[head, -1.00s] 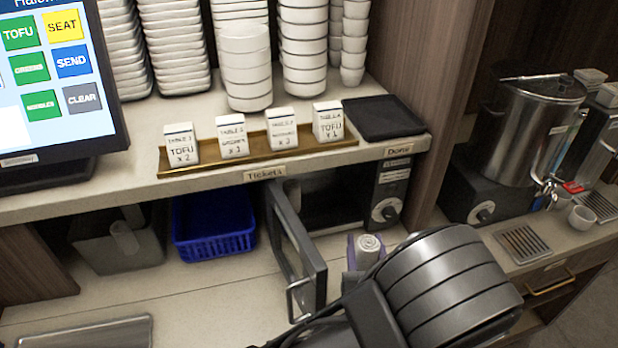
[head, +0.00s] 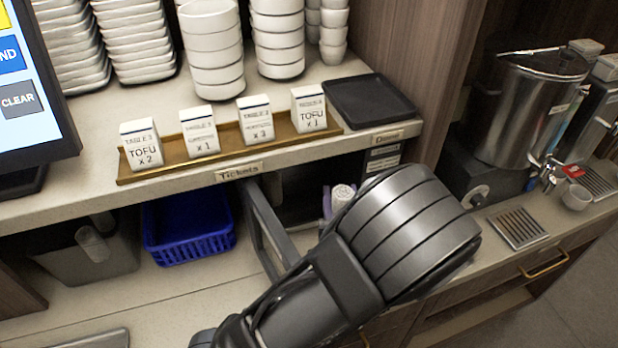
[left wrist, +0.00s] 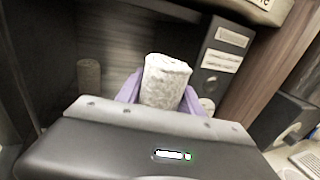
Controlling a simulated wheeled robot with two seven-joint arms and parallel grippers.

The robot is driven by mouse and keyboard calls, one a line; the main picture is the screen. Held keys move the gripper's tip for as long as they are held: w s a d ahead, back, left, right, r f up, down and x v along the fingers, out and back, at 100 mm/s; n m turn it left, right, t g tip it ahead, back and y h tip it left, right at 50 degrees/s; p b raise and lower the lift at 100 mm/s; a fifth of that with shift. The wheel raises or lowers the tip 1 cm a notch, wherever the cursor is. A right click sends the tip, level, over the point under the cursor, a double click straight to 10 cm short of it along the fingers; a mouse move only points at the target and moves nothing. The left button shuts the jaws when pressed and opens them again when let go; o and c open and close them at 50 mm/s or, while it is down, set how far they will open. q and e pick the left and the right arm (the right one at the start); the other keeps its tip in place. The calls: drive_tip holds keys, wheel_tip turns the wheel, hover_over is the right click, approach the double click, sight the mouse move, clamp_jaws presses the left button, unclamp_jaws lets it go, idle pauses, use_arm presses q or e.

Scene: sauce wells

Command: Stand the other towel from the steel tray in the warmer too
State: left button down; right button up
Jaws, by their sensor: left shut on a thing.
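My left gripper (head: 335,203) has purple fingers and is shut on a white rolled towel (head: 343,192). The towel is upright, at the mouth of the warmer (head: 385,160), whose door (head: 266,228) stands open. In the left wrist view the held towel (left wrist: 165,82) shows between the fingers, with the dark warmer cavity behind it. A dim upright roll (left wrist: 89,75) stands inside the cavity at left, likely the other towel. My forearm hides the lower front of the warmer. My right gripper is out of view.
A shelf with a ticket rail (head: 220,157), a black tray (head: 368,101) and stacked bowls (head: 212,50) overhangs the warmer. A blue basket (head: 188,230) and a grey bin (head: 88,250) stand left of the door. A steel urn (head: 520,105) is at right.

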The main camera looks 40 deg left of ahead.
use_arm(q)
drive_tip(key=w+a+f+b, duration=0.1)
drive_tip(key=w+a+b, duration=0.1)
drive_tip(key=w+a, duration=0.1)
drive_tip(key=w+a+f+b, duration=0.1)
drive_tip(key=w+a+b, duration=0.1)
drive_tip(key=a, duration=0.3)
drive_tip(key=w+a+f+b, duration=0.1)
drive_tip(key=w+a+b, duration=0.1)
drive_tip(key=w+a, duration=0.2)
drive_tip(key=shift+a+f, duration=0.15)
drive_tip(key=shift+a, duration=0.35)
wheel_tip(320, 180, down, 3)
drive_tip(key=shift+f, duration=0.2)
drive_tip(key=shift+w+a+f, duration=0.1)
drive_tip(key=shift+f, duration=0.15)
